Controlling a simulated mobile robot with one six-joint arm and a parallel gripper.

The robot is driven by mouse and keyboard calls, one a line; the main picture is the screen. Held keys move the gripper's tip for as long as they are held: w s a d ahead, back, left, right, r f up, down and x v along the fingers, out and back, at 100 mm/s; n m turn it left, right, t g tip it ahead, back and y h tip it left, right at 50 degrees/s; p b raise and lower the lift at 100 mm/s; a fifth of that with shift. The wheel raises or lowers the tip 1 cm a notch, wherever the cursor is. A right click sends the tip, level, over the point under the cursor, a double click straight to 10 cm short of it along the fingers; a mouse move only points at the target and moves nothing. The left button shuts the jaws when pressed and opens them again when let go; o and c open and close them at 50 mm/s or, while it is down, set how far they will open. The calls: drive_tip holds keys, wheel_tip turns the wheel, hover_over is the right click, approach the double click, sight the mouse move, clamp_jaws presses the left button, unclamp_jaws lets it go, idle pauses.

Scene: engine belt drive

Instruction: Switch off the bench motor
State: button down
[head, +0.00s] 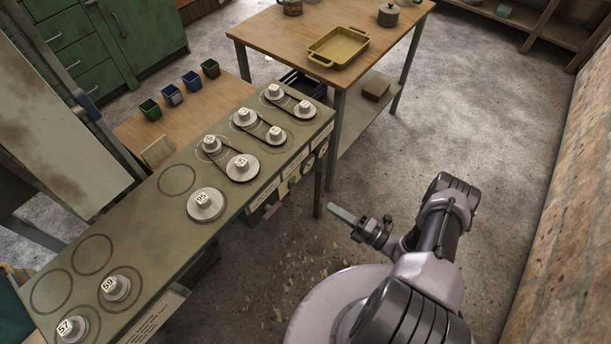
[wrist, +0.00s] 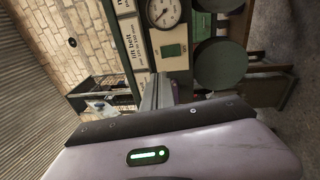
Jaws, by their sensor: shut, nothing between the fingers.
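The bench (head: 150,235) runs diagonally through the left half of the head view, with numbered pulleys on top. Its front panel carries small labels, a gauge and a small green and pinkish fitting (head: 271,208); I cannot tell which part is the motor switch.
Belts join some pulleys (head: 242,167) at the bench's far end. A wooden table (head: 270,30) with a yellow tray (head: 338,48) stands behind. Several small cups (head: 172,94) sit on the left worktop. Open floor (head: 460,130) lies to the right, up to a wall.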

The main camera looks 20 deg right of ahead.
sight(293, 182)
drive_tip(key=shift+s+f+m+t+h, duration=0.2)
drive_tip(key=shift+f+m+t+h, duration=0.1)
drive_tip(key=shift+f+m, duration=0.2)
drive_tip(key=shift+s+f+m+t+h, duration=0.15)
drive_tip(key=shift+f+m+t+h, duration=0.15)
drive_tip(key=shift+f+m, duration=0.15)
drive_tip(key=b+x, duration=0.3)
drive_tip(key=x, duration=1.1)
drive_tip(key=shift+s, duration=0.1)
drive_tip(key=shift+r, duration=0.1)
